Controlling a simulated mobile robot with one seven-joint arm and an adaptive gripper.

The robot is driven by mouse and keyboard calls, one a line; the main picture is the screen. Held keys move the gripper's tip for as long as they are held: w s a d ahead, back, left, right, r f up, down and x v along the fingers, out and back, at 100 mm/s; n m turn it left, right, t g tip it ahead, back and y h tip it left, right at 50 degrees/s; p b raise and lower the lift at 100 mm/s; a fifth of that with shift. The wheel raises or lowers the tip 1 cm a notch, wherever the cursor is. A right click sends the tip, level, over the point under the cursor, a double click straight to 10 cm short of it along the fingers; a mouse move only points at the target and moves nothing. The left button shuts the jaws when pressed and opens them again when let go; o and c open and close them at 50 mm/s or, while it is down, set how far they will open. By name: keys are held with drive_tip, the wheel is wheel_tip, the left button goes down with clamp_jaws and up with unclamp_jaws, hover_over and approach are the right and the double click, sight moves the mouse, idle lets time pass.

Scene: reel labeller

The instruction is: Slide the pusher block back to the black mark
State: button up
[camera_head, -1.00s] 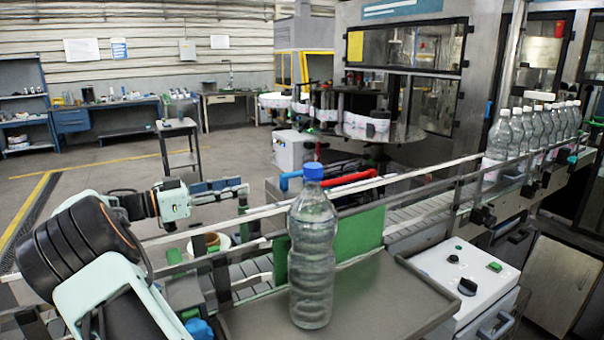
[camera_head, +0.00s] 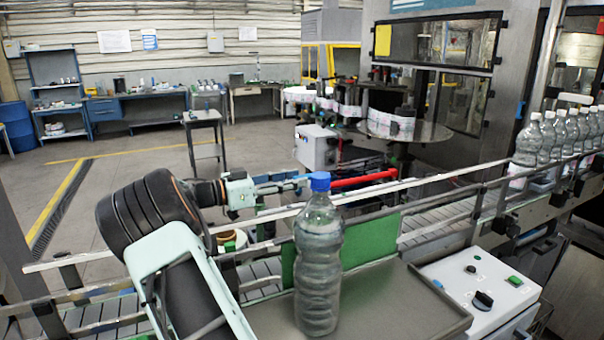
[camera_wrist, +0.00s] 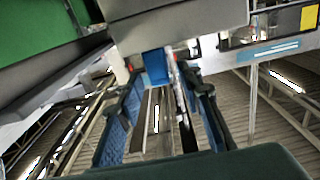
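My gripper (camera_head: 293,184) reaches over the conveyor rails in the head view, its tips just left of the blue bottle cap. In the wrist view its two blue-padded fingers (camera_wrist: 164,118) stand wide apart, with nothing held between them. A small blue block (camera_wrist: 157,67) shows beyond the fingers in the wrist view; I cannot tell whether it is the pusher block. A red bar (camera_head: 362,181) lies behind the bottle in the head view. I cannot make out the black mark in either view.
A clear bottle (camera_head: 318,265) with a blue cap stands on the grey tray (camera_head: 400,315) in front of a green panel (camera_head: 370,242). Conveyor rails (camera_head: 430,180) run across, with several bottles (camera_head: 560,135) at right. A white control box (camera_head: 480,290) adjoins the tray.

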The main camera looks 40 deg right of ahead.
drive_tip(key=shift+x, duration=1.3)
drive_tip(key=shift+c, duration=0.6)
clamp_jaws()
